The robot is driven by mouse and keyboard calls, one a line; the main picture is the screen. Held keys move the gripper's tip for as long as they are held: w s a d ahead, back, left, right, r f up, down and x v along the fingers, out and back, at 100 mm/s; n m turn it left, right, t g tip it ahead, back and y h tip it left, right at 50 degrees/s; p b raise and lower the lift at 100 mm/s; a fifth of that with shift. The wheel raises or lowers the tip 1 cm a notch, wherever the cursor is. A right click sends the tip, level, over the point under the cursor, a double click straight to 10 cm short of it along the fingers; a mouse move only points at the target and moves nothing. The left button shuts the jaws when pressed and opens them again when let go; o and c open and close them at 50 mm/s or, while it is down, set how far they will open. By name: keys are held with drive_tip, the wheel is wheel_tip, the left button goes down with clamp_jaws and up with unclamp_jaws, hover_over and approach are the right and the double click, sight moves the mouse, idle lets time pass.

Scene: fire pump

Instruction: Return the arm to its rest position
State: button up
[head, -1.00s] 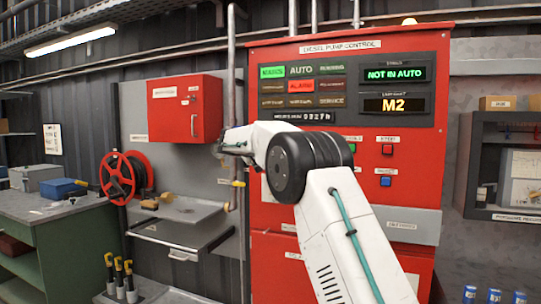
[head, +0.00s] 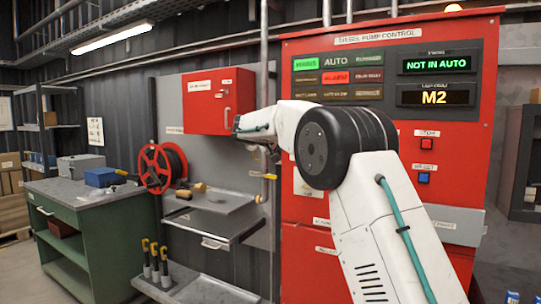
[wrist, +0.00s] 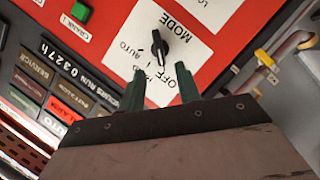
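My arm (head: 385,215) reaches up in front of the red diesel pump control panel (head: 465,125), its elbow bent and its far end pointing left. My gripper (wrist: 163,84) shows in the wrist view with its two dark green fingers apart and nothing between them. The black mode knob (wrist: 158,46) on its white plate (wrist: 150,25) lies beyond the fingertips, apart from them. In the head view I cannot make out the fingers, and the arm hides the knob.
A red wall box (head: 217,100), a red hose reel (head: 155,168) and a metal shelf (head: 215,225) are on the left. A green workbench (head: 120,235) stands further left. A vertical pipe (head: 265,60) runs close to the arm's far end. Floor shows at lower left.

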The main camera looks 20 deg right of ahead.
drive_tip(key=s+a+f+n+g+y, duration=0.2)
drive_tip(key=s+f, duration=0.4)
drive_tip(key=f, duration=0.1)
drive_tip(key=s+a+f+n+g+y, duration=0.1)
drive_tip(key=s+a+f+y, duration=0.15)
drive_tip(key=s+f, duration=0.35)
drive_tip(key=s+a+f+y, duration=0.3)
drive_tip(key=s+a, duration=0.1)
drive_tip(key=s, duration=1)
drive_tip(key=s+a+f+y, duration=0.3)
drive_tip(key=s+a, duration=0.2)
drive_tip(key=s, duration=1)
drive_tip(key=s+a+f+y, duration=0.3)
drive_tip(key=s+a, duration=0.1)
drive_tip(key=s, duration=1.1)
drive_tip(key=shift+s+a+f+g+y, duration=0.25)
drive_tip(key=shift+a+f+g+y, duration=0.1)
drive_tip(key=shift+a+f+g, duration=0.05)
